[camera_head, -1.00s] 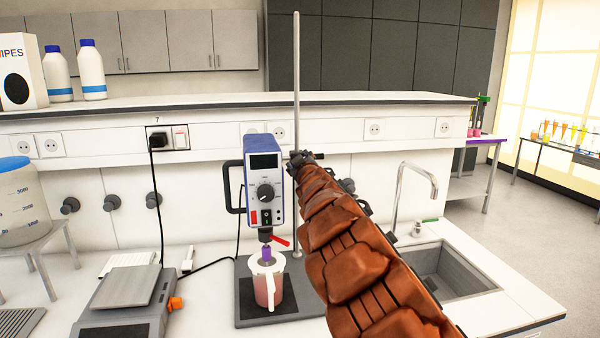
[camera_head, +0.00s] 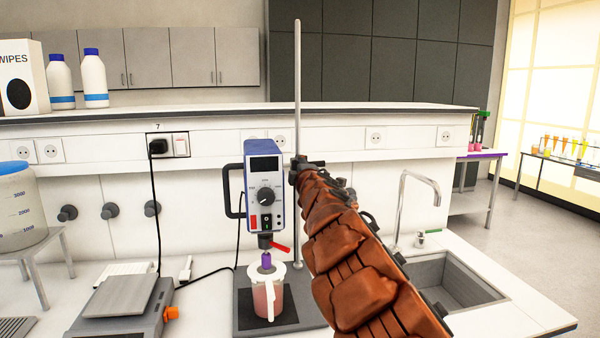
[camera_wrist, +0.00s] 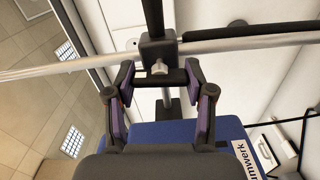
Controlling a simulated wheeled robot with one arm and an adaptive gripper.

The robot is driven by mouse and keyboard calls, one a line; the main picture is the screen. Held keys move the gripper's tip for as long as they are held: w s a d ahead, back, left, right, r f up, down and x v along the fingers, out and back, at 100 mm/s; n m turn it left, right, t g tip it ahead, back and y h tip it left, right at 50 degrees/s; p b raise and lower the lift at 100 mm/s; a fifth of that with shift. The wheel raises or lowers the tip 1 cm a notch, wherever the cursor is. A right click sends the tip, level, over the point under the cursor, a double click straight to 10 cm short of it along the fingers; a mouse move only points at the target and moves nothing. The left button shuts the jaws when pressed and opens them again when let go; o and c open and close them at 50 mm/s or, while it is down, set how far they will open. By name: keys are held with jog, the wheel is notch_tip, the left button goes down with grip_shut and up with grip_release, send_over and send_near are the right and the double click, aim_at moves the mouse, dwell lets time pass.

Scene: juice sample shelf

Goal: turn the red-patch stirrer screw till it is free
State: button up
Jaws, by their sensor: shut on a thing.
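The stirrer (camera_head: 264,180) is a blue-and-grey motor box with a dial, a red patch on its front and a red piece at its chuck. It is held on an upright steel rod (camera_head: 298,90). In the wrist view its blue housing (camera_wrist: 150,130) lies beneath my gripper. A dark clamp (camera_wrist: 157,48) sits on the rod, with a small pale metal screw part (camera_wrist: 160,68) facing me. My gripper (camera_wrist: 160,77) has its purple-padded fingers closed on the ends of a dark crossbar, seemingly the screw's handle. In the head view my arm hides most of the clamp.
A pink-filled jug (camera_head: 267,295) stands under the stirrer on the dark stand base (camera_head: 310,312). A sink (camera_head: 455,285) with a tap lies to the right. A balance (camera_head: 120,298) stands left, and a cable hangs from the socket.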

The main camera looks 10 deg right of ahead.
jog(key=shift+n, duration=0.7)
jog(key=o, duration=1.2)
jog(key=shift+c, duration=0.2)
jog(key=s, duration=1.2)
